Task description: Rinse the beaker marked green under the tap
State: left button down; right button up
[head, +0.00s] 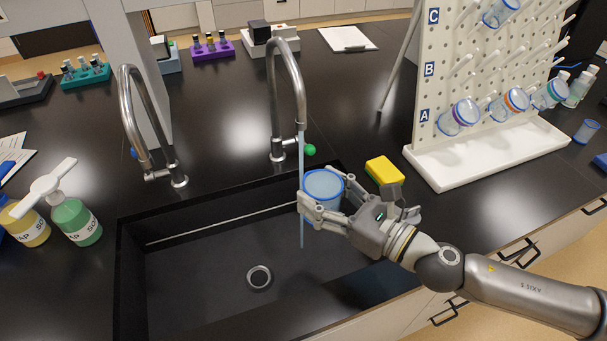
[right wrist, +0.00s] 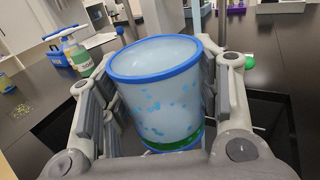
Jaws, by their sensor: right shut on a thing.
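My right gripper (head: 322,205) is shut around a translucent beaker (head: 323,186) with a blue rim, held over the right side of the sink. In the right wrist view the beaker (right wrist: 155,90) is roughly upright, with a green band low down and blue spots on its wall. The right tap (head: 287,90) has a green knob (head: 310,150) and is running. Its thin water stream (head: 301,225) passes the beaker's left edge and continues below it; I cannot tell whether any enters the beaker. My left gripper is out of view.
The sink (head: 200,285) has a drain. A second tap (head: 135,110) with a blue knob stands left. A yellow sponge (head: 384,170) lies right of the sink. A pegboard rack (head: 480,75) holds several beakers. Soap bottles (head: 75,218) stand left.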

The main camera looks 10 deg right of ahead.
aim_at(325, 200)
jog(key=shift+s+d+r+b, duration=0.15)
jog(key=shift+s+r, duration=0.25)
jog(key=shift+s, duration=0.4)
jog(key=shift+s+d+r+b, duration=0.1)
jog(key=shift+s+d+r, duration=0.2)
jog(key=shift+s, duration=0.55)
jog(key=shift+s+d+r+b, duration=0.1)
jog(key=shift+s+r, duration=0.35)
jog(key=shift+s, duration=0.35)
